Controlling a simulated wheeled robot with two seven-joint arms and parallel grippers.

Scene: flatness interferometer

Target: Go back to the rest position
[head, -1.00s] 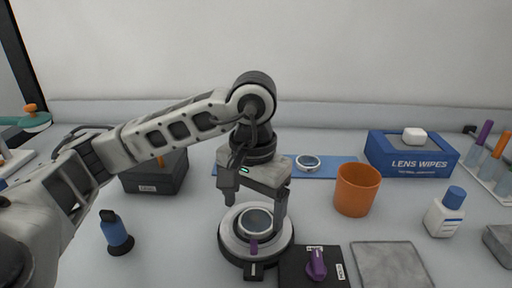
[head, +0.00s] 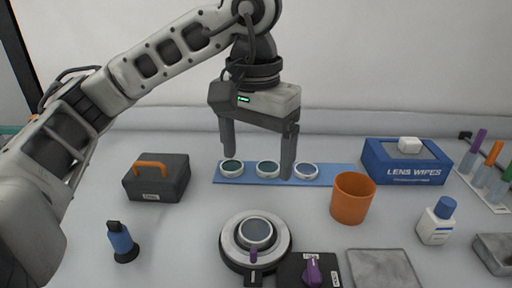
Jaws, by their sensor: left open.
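My left gripper (head: 259,163) is open and empty. It hangs in the air in the middle of the head view, its two fingers pointing down in front of a blue strip (head: 340,175). The interferometer stage (head: 230,243) is a round white and dark base below it, with a glass disc (head: 257,231) in a ring on top and a purple lever (head: 253,256) at its front. The gripper is apart from the stage. Three ringed discs lie on the strip: a left one (head: 231,167), a middle one (head: 267,168) and a right one (head: 307,170). My right gripper is not in view.
An orange cup (head: 352,199) and a blue lens wipes box (head: 407,162) stand at right, with a white bottle (head: 436,224). A dark box with an orange handle (head: 157,180) and a blue blower-like item (head: 121,241) are at left. A purple knob (head: 313,271) sits in front.

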